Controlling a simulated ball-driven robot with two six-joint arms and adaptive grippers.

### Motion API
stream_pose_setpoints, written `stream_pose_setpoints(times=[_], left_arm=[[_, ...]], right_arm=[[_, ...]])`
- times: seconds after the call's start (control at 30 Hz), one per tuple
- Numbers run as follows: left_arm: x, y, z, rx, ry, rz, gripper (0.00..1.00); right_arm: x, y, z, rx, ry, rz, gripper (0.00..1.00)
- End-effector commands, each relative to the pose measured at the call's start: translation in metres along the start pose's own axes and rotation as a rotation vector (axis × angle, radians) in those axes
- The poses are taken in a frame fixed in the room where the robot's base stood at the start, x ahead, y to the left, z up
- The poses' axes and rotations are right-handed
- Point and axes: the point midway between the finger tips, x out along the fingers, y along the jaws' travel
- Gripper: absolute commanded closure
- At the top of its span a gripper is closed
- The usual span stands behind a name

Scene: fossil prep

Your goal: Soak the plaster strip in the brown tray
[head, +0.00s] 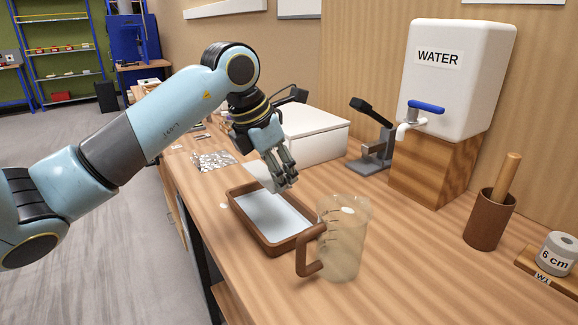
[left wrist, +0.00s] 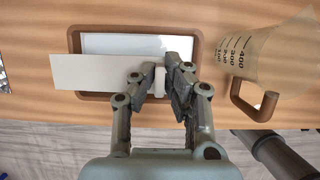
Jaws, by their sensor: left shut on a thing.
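The brown tray (head: 236,207) lies on the wooden bench with pale, clear-looking liquid in it; it also shows in the left wrist view (left wrist: 198,42). My left gripper (head: 287,184) is over the tray and points down. It is shut on one end of the white plaster strip (left wrist: 95,73). The strip runs to the left from the fingertips and crosses over the tray's left rim in the left wrist view. In the head view the strip (head: 256,174) is partly hidden behind the gripper. I cannot tell whether it touches the liquid. My right gripper is not in view.
A clear measuring jug (head: 343,240) with a brown handle stands close beside the tray's right side. A white water tank (head: 455,85) with a blue tap sits on a wooden block behind. A brown cup (head: 488,220), a 6 cm roll (head: 558,254) and foil (head: 213,161) are also on the bench.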

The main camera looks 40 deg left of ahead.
Motion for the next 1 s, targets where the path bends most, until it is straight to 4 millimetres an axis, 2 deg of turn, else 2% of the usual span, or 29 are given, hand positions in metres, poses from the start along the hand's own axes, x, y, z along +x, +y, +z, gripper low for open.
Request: stream_pose_setpoints(times=[0.07, 0.17, 0.5, 0.7, 1.0], left_arm=[[0.006, 0.0, -0.003, 0.0, 0.001, -0.001, 1.0], [0.014, -0.001, -0.006, 0.001, 0.001, -0.001, 1.0], [0.049, -0.001, -0.021, 0.001, 0.002, -0.001, 1.0], [0.07, -0.001, -0.029, 0.002, 0.001, -0.001, 1.0], [0.082, -0.001, -0.034, 0.002, 0.0, -0.001, 1.0]], right_arm=[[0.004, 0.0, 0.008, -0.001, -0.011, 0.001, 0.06], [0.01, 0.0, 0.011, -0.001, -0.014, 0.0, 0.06], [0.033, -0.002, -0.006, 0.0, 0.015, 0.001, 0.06], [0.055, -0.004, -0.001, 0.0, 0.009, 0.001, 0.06], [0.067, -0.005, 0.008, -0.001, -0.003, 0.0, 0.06]])
